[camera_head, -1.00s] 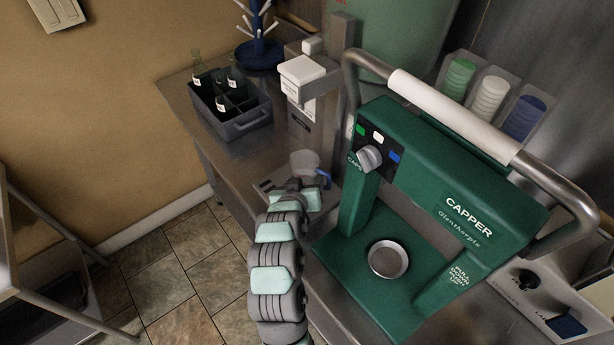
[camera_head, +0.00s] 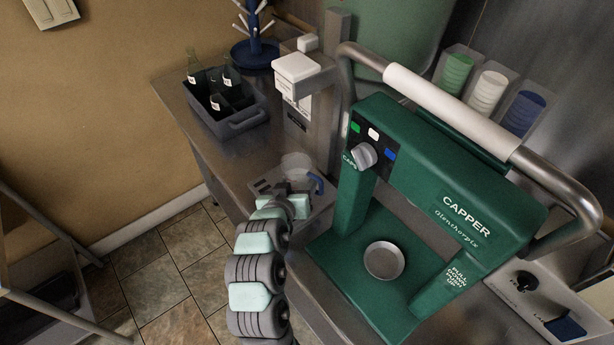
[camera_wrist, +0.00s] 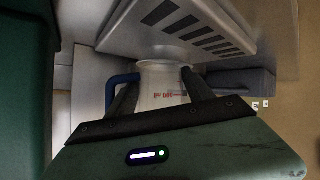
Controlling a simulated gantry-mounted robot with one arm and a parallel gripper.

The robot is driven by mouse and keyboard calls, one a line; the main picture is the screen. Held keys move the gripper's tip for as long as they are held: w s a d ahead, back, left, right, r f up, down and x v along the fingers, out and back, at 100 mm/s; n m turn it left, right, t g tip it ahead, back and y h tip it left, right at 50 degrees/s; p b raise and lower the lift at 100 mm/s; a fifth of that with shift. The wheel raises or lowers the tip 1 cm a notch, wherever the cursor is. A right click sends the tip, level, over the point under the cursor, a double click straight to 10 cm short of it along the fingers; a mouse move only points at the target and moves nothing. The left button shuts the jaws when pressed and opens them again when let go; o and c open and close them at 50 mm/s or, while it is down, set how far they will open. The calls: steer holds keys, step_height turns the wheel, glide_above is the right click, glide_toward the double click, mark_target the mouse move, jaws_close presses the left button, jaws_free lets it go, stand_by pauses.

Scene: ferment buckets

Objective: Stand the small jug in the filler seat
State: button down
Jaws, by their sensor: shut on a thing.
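The small jug (camera_head: 295,168) is a pale translucent cup with a blue handle on its right. My gripper (camera_head: 290,190) is shut on it. In the wrist view the jug (camera_wrist: 162,85) sits between my two dark fingers (camera_wrist: 163,98), with red marking on its wall and the blue handle at left. The filler (camera_head: 297,70) is a grey column with a white-topped head. Whether the jug touches the tray cannot be told.
A green capper (camera_head: 440,195) with a tall handle stands close on the right, a round metal dish (camera_head: 384,260) in its base. A dark crate with bottles (camera_head: 228,112) and a blue peg stand (camera_head: 255,50) are behind left. Bare steel counter (camera_head: 245,150) lies between.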

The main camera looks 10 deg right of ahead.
steer(key=shift+n+y, duration=0.3)
steer(key=shift+y, duration=0.4)
steer(key=s+a+f, duration=0.1)
steer(key=a, duration=0.1)
steer(key=s+a, duration=0.1)
steer(key=a, duration=0.2)
steer(key=s+a+f, duration=0.1)
steer(key=a, duration=0.2)
steer(key=shift+s+f+b, duration=0.15)
steer(key=shift+f+b, duration=0.15)
steer(key=shift+s+r, duration=0.1)
steer(key=shift+r, duration=0.05)
steer(key=shift+a+r, duration=0.15)
steer(key=s+a+b, duration=0.1)
steer(key=s+a, duration=0.1)
steer(key=a, duration=0.1)
steer(key=shift+r+b, duration=0.3)
steer(key=shift+b, duration=0.05)
steer(key=shift+d, duration=0.1)
